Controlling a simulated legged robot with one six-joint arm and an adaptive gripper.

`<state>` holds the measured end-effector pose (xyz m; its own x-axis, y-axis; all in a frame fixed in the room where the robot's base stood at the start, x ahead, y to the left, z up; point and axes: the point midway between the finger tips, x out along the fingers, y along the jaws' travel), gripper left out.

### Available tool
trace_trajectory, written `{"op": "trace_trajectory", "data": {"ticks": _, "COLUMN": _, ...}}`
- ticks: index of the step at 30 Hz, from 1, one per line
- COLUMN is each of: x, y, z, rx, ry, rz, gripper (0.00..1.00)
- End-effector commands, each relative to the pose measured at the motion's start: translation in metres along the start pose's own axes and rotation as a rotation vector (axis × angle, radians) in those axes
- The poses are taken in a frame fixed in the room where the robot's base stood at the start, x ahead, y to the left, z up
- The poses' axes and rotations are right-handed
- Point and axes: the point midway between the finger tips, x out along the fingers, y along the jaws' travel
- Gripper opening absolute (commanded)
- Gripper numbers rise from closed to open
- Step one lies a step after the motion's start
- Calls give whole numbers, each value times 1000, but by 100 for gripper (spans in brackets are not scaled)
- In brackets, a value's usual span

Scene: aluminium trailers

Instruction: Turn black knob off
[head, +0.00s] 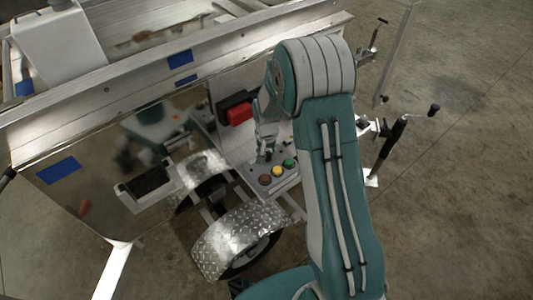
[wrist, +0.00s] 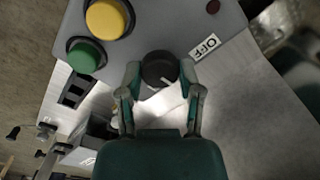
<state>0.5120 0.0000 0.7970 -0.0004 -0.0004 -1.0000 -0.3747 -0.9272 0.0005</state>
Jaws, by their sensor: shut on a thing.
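The black knob (wrist: 160,68) sits on a grey control panel (wrist: 165,22) in the wrist view. My gripper (wrist: 160,74) has one finger on each side of the knob and is shut on it. A white label reading OFF (wrist: 206,46) is on the panel, up and right of the knob. A pale mark shows near the knob's lower edge, but I cannot tell its setting. In the head view my gripper (head: 264,150) reaches down to the panel's back end and the knob is hard to make out.
A yellow button (wrist: 107,18) and a green button (wrist: 86,55) are left of the knob. In the head view a red box (head: 239,114) stands behind the panel, and a diamond-plate wheel fender (head: 228,238) is in front. Concrete floor is open at right.

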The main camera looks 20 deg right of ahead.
Motion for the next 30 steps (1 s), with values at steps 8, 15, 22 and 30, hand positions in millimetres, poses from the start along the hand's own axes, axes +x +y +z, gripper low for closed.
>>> {"op": "trace_trajectory", "data": {"ticks": 8, "x": 1, "y": -1, "z": -1, "rx": -261, "ry": 3, "rz": -1, "gripper": 0}}
{"op": "trace_trajectory", "data": {"ticks": 15, "x": 1, "y": -1, "z": -1, "rx": -478, "ry": 3, "rz": -1, "gripper": 0}}
{"op": "trace_trajectory", "data": {"ticks": 22, "x": 1, "y": -1, "z": -1, "rx": -642, "ry": 4, "rz": -1, "gripper": 0}}
{"op": "trace_trajectory", "data": {"ticks": 30, "x": 1, "y": -1, "z": -1, "rx": -756, "ry": 4, "rz": 0, "gripper": 0}}
